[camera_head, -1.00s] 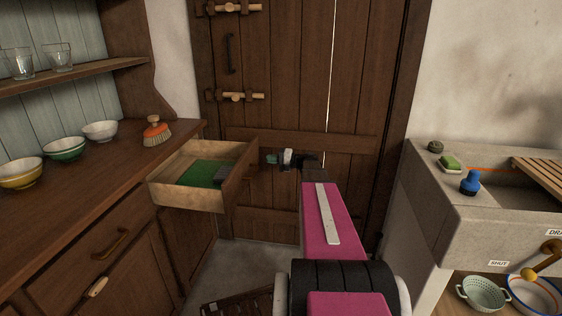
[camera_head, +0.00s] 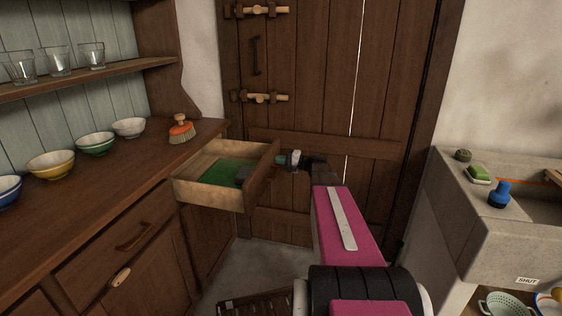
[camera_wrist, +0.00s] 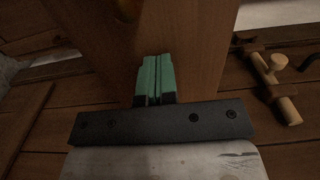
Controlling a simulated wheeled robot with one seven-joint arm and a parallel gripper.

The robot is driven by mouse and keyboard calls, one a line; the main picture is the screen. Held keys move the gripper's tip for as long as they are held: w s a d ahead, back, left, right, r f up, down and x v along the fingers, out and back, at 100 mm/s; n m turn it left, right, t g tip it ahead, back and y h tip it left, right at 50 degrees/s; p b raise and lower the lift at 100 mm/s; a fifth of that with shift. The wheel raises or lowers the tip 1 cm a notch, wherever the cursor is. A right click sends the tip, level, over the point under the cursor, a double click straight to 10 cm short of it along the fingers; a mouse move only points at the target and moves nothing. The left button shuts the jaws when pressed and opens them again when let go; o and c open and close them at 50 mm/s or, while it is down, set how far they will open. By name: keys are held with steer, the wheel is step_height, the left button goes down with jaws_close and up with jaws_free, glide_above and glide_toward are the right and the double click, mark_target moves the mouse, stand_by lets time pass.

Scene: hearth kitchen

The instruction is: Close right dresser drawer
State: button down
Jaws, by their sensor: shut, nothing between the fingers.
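The right dresser drawer (camera_head: 208,195) is pulled out from the right end of the wooden dresser (camera_head: 120,215). It is pale wood with a green lining and a small grey object inside. Its dark brown front panel (camera_head: 262,176) faces right, toward my arm. My gripper (camera_head: 281,160) is at the outer side of that panel, near its top edge. In the wrist view, my green fingertips (camera_wrist: 155,72) are together and empty, in front of the brown panel (camera_wrist: 185,45). I cannot tell whether they touch it.
Several bowls (camera_head: 95,144) and an orange brush (camera_head: 181,130) stand on the dresser top. A plank door (camera_head: 320,80) with wooden bolts is behind. A stone sink (camera_head: 480,225) is at right. A dark slatted item (camera_head: 262,305) lies on the floor.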

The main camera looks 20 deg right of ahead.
steer(key=x, duration=2.9)
steer(key=shift+w+a, duration=0.15)
steer(key=v, duration=1.4)
steer(key=shift+s+d+f, duration=0.15)
steer(key=shift+s+d, duration=0.1)
steer(key=shift+s, duration=0.2)
steer(key=s+a+f+g+h, duration=0.1)
steer(key=s+f, duration=0.1)
steer(key=s, duration=0.1)
steer(key=s+a+f+n+g+h, duration=0.1)
steer(key=s+f, duration=0.1)
steer(key=s, duration=0.1)
steer(key=s+a+f+g, duration=0.1)
steer(key=s+f, duration=0.1)
steer(key=s, duration=0.1)
steer(key=shift+n+h, duration=0.4)
steer(key=s+d+f+n+g+h, duration=0.1)
steer(key=s+d+f+g+h, duration=0.1)
steer(key=s, duration=0.7)
steer(key=s+d+f+n+g+h, duration=0.1)
steer(key=s+d+f+g+h, duration=0.1)
steer(key=s+f+h, duration=0.3)
steer(key=s+d+f+n+g+h, duration=0.2)
steer(key=s+h, duration=0.3)
steer(key=s, duration=0.7)
steer(key=shift+s+d+f+h, duration=0.4)
steer(key=shift+d+f, duration=0.1)
steer(key=shift+f, duration=0.35)
